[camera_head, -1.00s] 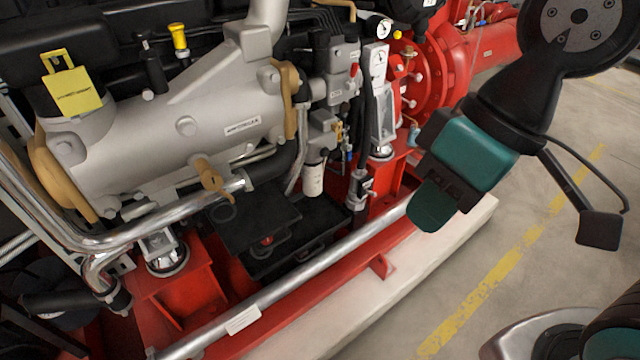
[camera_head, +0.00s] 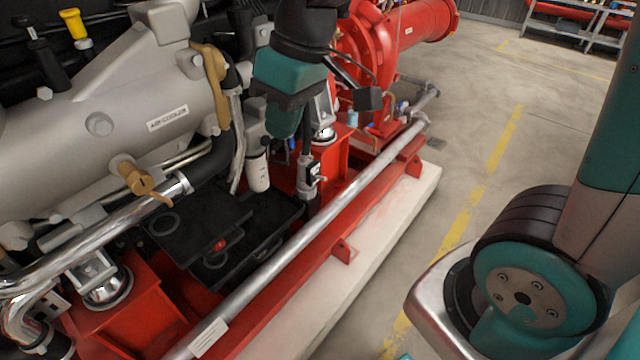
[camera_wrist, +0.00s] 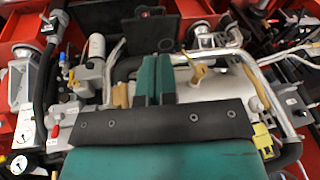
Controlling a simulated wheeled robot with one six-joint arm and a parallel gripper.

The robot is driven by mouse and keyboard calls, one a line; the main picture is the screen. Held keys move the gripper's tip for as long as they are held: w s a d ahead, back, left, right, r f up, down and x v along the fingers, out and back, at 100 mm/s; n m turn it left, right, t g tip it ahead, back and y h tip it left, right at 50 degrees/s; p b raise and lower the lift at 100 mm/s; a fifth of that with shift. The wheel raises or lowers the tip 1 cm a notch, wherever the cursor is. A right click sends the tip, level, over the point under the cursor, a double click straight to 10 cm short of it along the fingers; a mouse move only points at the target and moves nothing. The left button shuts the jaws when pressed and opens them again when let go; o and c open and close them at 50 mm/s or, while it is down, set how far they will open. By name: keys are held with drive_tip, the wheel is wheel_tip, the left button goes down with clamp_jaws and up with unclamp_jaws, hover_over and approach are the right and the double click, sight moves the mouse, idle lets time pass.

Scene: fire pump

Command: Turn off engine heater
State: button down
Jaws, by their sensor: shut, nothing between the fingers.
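My gripper (camera_head: 286,122) is in front of the right end of the grey engine cylinder (camera_head: 95,125), over the fittings there. Its two teal fingers are together and empty in the wrist view (camera_wrist: 155,82). The box also shows at the top of the wrist view (camera_wrist: 150,33), beyond the fingertips. No label on it is readable, so I cannot tell whether it is the heater control. The gripper appears apart from the box.
A white filter (camera_head: 257,172) hangs beside the box, and a chrome pipe (camera_head: 300,245) runs along the red frame. A brown valve handle (camera_head: 140,180) sticks out from the cylinder. Pressure gauges (camera_wrist: 18,165) show in the wrist view.

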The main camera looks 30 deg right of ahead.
drive_tip(key=w+d+f+m+h+b, duration=0.1)
drive_tip(key=w+d+f+b, duration=0.4)
drive_tip(key=w+f, duration=0.5)
drive_tip(key=w+d+f+t+h+b, duration=0.1)
drive_tip(key=w+d+f+h+b, duration=0.1)
drive_tip(key=w+d+f+b, duration=0.3)
drive_tip(key=w+d+f+m+h+b, duration=0.1)
drive_tip(key=w+d+f+b, duration=0.4)
drive_tip(key=w+d+f, duration=0.6)
drive_tip(key=w+f, duration=0.3)
drive_tip(key=f, duration=0.3)
drive_tip(key=shift+w+d+m+h+b, duration=0.3)
drive_tip(key=shift+w+d+b, duration=0.1)
drive_tip(key=shift+f, duration=0.1)
drive_tip(key=b, duration=0.2)
hover_over(321, 178)
drive_tip(key=a, duration=0.3)
drive_tip(key=f, duration=0.9)
drive_tip(key=shift+s+f, duration=0.25)
drive_tip(key=shift+f, duration=0.1)
drive_tip(key=shift+s+d+f+b, duration=0.1)
drive_tip(key=shift+d+f+b, duration=0.4)
drive_tip(key=shift+d+f, duration=0.9)
drive_tip(key=shift+a+f+t, duration=0.2)
drive_tip(key=shift+a+t, duration=0.05)
drive_tip(key=shift+t, duration=0.15)
